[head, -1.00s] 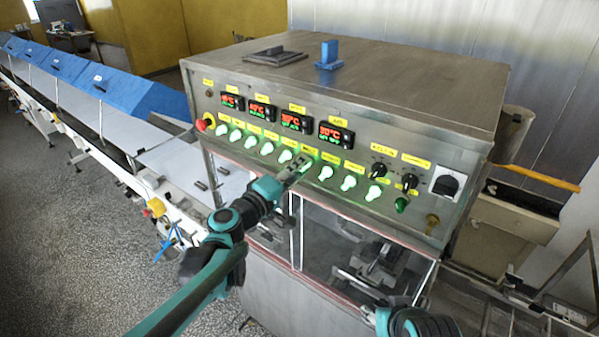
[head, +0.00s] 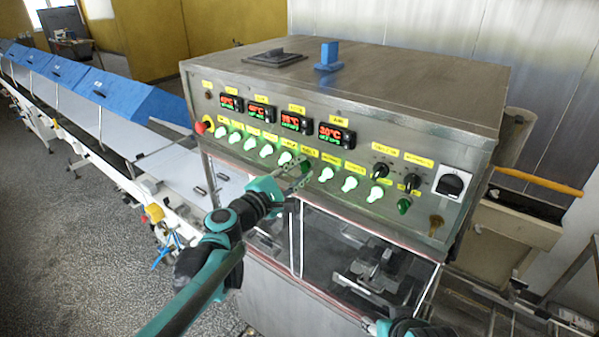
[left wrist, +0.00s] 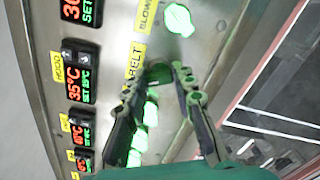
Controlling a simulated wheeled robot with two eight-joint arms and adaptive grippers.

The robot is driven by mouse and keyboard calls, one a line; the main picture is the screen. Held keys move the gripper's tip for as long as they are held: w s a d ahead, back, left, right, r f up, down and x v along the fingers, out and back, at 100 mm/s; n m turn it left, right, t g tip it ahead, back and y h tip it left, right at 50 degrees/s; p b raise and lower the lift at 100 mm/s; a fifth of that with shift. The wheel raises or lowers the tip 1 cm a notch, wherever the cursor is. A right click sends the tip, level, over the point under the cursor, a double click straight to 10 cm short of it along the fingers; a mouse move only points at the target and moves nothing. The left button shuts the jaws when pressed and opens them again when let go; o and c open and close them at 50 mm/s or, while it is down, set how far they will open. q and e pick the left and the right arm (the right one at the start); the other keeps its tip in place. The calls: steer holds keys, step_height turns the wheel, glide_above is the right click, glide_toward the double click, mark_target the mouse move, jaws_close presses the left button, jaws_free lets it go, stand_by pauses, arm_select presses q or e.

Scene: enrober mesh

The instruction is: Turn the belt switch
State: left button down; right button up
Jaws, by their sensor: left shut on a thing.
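The belt switch (left wrist: 160,75) is a dark green knob beside the yellow BELT label (left wrist: 134,66) in the left wrist view. In the head view it is a dark knob (head: 305,166) in the row of lit switches. My left gripper (head: 298,178) is at the panel with its fingers on either side of the switch. The left wrist view shows the two dark fingertips (left wrist: 159,72) closed on it. Part of my right arm shows at the bottom edge of the head view; the jaws of my right gripper (head: 372,327) are too little seen to judge.
Several glowing green switches (head: 326,174) flank the belt switch closely. Red displays (head: 337,134) sit above, and black knobs (head: 411,182) and a larger rotary switch (head: 452,184) to the right. A red button (head: 200,128) is at the panel's left end.

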stand_by(0.3)
arm_select(q)
steer(key=c, duration=1.2)
jaws_free()
steer(key=shift+s+a, duration=0.1)
steer(key=v, duration=1.2)
